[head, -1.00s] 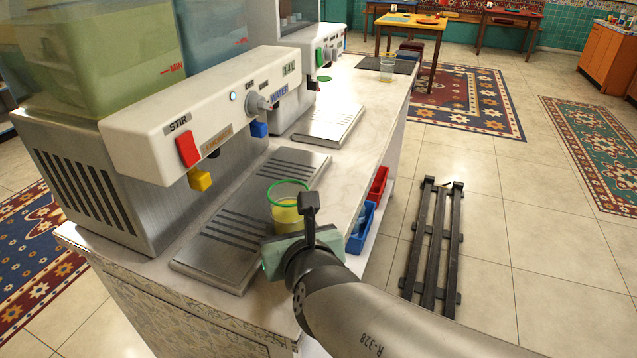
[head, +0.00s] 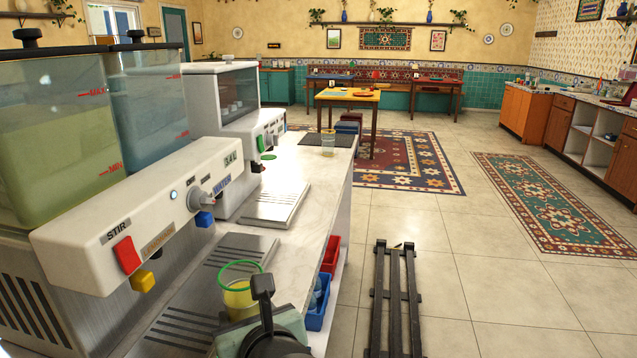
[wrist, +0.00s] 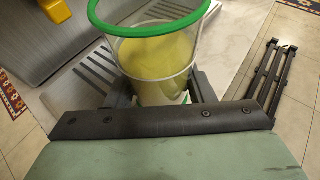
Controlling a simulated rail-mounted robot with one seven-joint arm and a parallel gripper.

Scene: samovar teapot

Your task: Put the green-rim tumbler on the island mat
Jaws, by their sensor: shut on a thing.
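The green-rim tumbler (head: 240,290) is clear, with yellow liquid inside. It is upright at the drip tray (head: 185,318) of the near dispenser. In the wrist view the tumbler (wrist: 155,62) stands between the fingers of my gripper (wrist: 160,92), which is shut on it. In the head view my gripper (head: 262,325) is at the bottom, and its body hides the tumbler's lower part. I cannot tell whether the tumbler touches the tray. A dark mat (head: 312,139) lies at the far end of the counter; I cannot tell if it is the island mat.
The near dispenser has a red STIR lever (head: 127,255) and a yellow spout (head: 143,281) left of the tumbler. Another clear tumbler (head: 328,143) stands by the dark mat. Red (head: 330,256) and blue (head: 318,305) bins sit under the counter's right edge. Floor rails (head: 395,300) lie to the right.

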